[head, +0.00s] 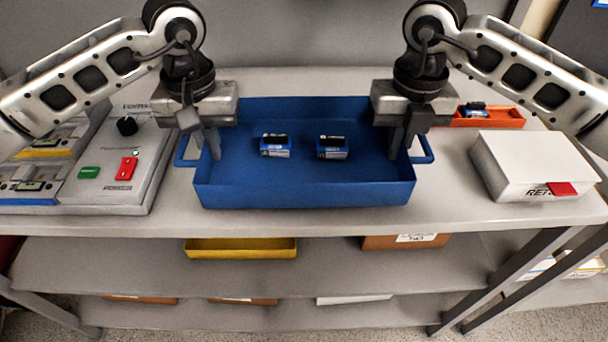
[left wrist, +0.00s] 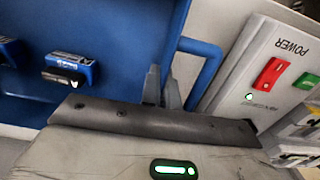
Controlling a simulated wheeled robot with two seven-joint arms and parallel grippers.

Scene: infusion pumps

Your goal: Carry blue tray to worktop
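The blue tray (head: 300,193) sits on the grey top surface (head: 300,222), level, with a loop handle at each end. Two small blue-and-black battery-like packs, a left one (head: 275,147) and a right one (head: 332,148), lie inside it. My left gripper (head: 208,142) is at the tray's left end wall. In the left wrist view its fingers (left wrist: 162,88) straddle that wall beside the handle (left wrist: 212,68), close together on it. My right gripper (head: 398,142) is likewise at the right end wall, one finger inside; its fingers are partly hidden.
A grey control box (head: 105,165) with green and red buttons stands close on the left. A white box (head: 530,165) with a red tab and an orange tray (head: 490,118) are on the right. A yellow tray (head: 240,249) is on the shelf below.

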